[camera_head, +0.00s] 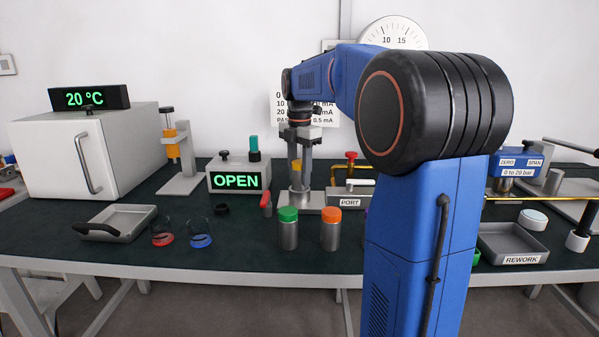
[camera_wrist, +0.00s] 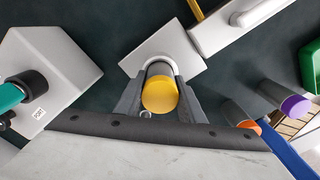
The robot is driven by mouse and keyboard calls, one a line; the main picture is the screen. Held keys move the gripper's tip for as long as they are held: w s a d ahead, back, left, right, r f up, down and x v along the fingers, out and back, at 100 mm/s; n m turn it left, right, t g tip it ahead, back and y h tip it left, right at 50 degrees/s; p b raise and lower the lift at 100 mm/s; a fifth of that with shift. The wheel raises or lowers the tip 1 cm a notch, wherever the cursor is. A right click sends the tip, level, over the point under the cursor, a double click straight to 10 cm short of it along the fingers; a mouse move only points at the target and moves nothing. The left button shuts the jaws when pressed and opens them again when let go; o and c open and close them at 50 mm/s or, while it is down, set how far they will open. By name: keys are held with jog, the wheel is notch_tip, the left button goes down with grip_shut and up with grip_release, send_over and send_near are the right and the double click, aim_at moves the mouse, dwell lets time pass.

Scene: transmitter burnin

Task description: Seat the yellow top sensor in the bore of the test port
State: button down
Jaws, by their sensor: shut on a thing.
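The yellow top sensor (camera_wrist: 160,95) is between the two fingers of my gripper (camera_wrist: 158,108) in the wrist view, its yellow cap facing the camera. My gripper is shut on it. In the head view the yellow cap (camera_head: 293,165) shows below my gripper (camera_head: 300,150), with the grey body upright beneath it. The test port (camera_head: 318,200) is a pale base plate on the bench, directly under the sensor. In the wrist view a pale ring on the plate (camera_wrist: 150,40) curves around the sensor's far side. The sensor hides the bore, so I cannot tell how deep it sits.
Green-top (camera_head: 288,230) and orange-top (camera_head: 330,230) sensors stand in front of the port. A box with an OPEN display (camera_head: 237,182) is left of it, with a red-handled part (camera_head: 266,203) between. The PORT-labelled block (camera_head: 350,201) is close on the right.

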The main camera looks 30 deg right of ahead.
jog(key=shift+f, duration=0.85)
jog(key=c, duration=1.1)
grip_release()
notch_tip(320, 180, up, 17)
jog(key=shift+r, duration=0.15)
